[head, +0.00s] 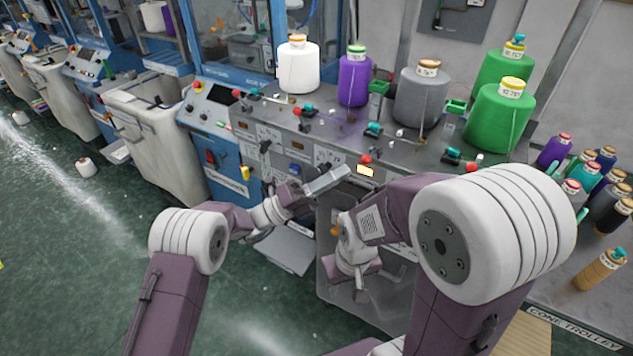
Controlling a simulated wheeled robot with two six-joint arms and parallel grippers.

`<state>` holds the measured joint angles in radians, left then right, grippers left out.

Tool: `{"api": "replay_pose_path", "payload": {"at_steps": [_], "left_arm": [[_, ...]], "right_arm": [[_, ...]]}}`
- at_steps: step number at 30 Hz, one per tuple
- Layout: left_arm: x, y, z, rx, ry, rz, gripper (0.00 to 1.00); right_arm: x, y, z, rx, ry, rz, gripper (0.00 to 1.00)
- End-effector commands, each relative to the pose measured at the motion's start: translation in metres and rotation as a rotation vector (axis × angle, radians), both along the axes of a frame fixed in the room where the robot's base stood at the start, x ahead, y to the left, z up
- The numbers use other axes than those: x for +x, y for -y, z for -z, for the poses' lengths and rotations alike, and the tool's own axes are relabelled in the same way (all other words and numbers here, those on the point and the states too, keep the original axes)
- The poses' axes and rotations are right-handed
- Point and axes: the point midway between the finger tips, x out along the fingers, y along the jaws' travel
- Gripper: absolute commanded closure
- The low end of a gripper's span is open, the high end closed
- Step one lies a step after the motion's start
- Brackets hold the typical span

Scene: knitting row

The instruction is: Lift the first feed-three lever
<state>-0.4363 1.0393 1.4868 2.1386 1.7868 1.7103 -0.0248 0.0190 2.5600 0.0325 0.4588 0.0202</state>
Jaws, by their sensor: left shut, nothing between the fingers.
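The blue and grey machine's front panel (250,128) has labelled plates and small black levers. One black lever (265,147) stands clear at the left of the panel. Another dark lever (323,169) is just above my left gripper (340,174). I cannot read which lever belongs to feed three.
Cones of white (298,70), purple (354,82), grey (421,100) and green (497,120) yarn stand on the machine's top. Smaller spools (572,192) crowd the cone trolley at the right. A white bin (160,140) stands left. The green floor at lower left is mostly clear.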

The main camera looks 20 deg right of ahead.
Motion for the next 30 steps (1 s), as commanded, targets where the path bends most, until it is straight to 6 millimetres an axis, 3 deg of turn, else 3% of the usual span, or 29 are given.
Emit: {"api": "replay_pose_path", "payload": {"at_steps": [7, 19, 30], "left_arm": [[-0.002, 0.023, -0.013, -0.001, 0.000, 0.000, 1.00], [-0.002, 0.024, -0.014, 0.001, -0.001, -0.001, 1.00], [-0.002, 0.024, -0.022, 0.051, -0.044, 0.000, 1.00]], "right_arm": [[0.000, 0.000, -0.009, 0.000, 0.000, 0.000, 0.64], [0.000, 0.000, -0.010, 0.000, 0.000, 0.000, 0.64], [0.000, 0.000, -0.029, 0.000, 0.000, 0.000, 0.64]]}}
